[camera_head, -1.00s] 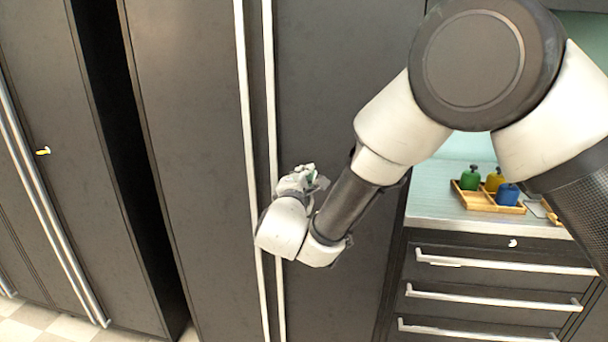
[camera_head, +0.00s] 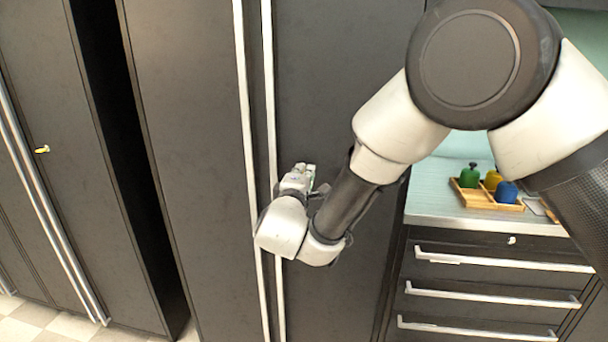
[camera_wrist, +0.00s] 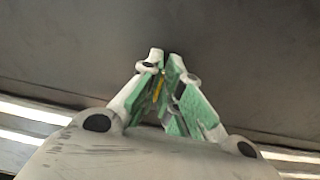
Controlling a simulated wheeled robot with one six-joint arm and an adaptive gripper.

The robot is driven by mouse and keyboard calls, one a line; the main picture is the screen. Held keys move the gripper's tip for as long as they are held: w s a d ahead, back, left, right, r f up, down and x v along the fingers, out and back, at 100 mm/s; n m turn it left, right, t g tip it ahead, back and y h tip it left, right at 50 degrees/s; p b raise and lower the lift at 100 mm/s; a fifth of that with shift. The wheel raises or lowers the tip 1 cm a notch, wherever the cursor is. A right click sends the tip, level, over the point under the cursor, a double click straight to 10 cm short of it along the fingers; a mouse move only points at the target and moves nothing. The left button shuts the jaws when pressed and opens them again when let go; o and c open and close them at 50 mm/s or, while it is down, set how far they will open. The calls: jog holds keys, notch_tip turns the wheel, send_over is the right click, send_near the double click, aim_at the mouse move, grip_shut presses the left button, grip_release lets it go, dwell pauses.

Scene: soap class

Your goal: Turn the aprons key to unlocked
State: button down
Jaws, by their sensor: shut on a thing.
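My gripper (camera_head: 303,178) is at the dark cabinet door, just right of the two long pale handles in the head view. In the wrist view its green-padded fingers (camera_wrist: 164,66) are close together at the door face. A thin yellow key (camera_wrist: 159,84) shows between the fingers, which are shut on it. Most of this key and its lock are hidden by the fingers. The head view does not show it. I cannot read any label or tell the lock's state.
Another yellow key (camera_head: 42,150) sits in the far left cabinet. At right, a counter (camera_head: 430,205) holds a wooden tray (camera_head: 478,199) with green, yellow and blue bottles. Drawers with pale handles (camera_head: 500,262) are below. The long door handles (camera_head: 272,130) run close beside my gripper.

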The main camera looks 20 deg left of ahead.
jog(key=c, duration=1.6)
grip_release()
jog(key=shift+s, duration=0.1)
jog(key=v, duration=1.2)
jog(key=shift+f, duration=0.1)
